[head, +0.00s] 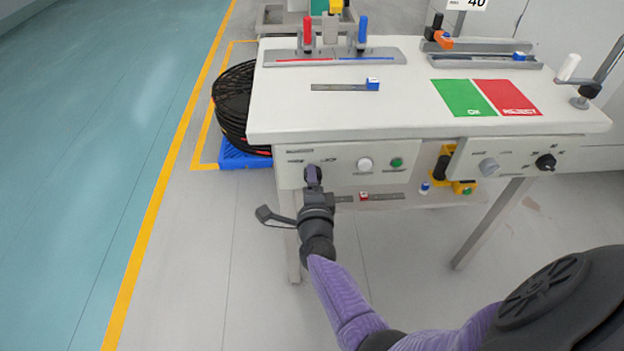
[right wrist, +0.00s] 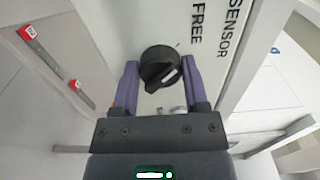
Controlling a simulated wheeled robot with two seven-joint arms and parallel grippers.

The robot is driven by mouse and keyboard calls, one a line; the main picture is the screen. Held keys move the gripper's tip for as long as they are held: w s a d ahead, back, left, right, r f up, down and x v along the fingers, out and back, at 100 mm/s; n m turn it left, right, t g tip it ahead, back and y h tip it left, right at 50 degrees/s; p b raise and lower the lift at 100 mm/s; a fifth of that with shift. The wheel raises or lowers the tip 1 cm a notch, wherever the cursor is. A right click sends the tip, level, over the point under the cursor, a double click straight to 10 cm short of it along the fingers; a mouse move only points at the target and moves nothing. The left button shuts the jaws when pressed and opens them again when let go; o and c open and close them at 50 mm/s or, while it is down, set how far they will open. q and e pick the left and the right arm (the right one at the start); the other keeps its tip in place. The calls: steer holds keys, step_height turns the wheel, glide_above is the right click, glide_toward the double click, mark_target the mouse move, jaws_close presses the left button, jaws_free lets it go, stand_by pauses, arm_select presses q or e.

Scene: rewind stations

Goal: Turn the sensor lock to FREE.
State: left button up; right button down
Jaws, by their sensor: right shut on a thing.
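The sensor lock is a black rotary knob (right wrist: 160,68) on the pale panel below the table top. A white mark shows on its face. The printed words SENSOR and FREE (right wrist: 197,25) stand beside it in the right wrist view. My right gripper (head: 313,176) is at the left end of the left front panel (head: 342,180). Its purple fingers (right wrist: 160,88) are on both sides of the knob and shut on it. In the head view the gripper hides the knob. I cannot tell which setting the mark points to. My left gripper is out of view.
A white button (head: 365,164) and a green button (head: 397,162) sit right of the gripper. A slider with a red block (head: 364,196) is below them. The right panel carries a grey knob (head: 488,167) and a black knob (head: 546,162). A cable coil (head: 234,105) stands left.

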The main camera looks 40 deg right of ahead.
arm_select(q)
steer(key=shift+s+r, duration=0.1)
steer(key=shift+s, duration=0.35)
